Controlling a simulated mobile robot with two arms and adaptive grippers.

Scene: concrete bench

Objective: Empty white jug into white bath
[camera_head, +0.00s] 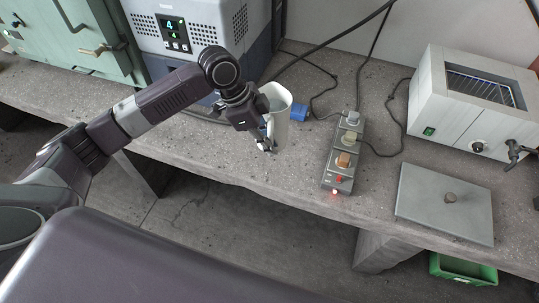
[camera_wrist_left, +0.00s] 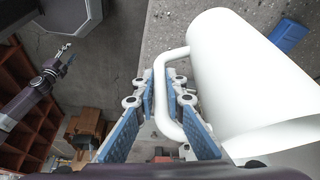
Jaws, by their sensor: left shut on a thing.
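In the left wrist view the handle (camera_wrist_left: 161,95) passes between the blue-padded fingers (camera_wrist_left: 160,105), with the jug body (camera_wrist_left: 245,70) to the right. The white bath (camera_head: 434,97) stands at the back right, open on top with a wire rack inside. My right gripper (camera_wrist_left: 62,55) shows small in the left wrist view, its opening unclear.
A grey power strip (camera_head: 340,165) with plugs and cables lies between jug and bath. A flat grey lid (camera_head: 445,200) lies before the bath, whose tap (camera_head: 515,150) sticks out. A blue object (camera_head: 299,112) is behind the jug. A green crate (camera_head: 462,270) is below the bench.

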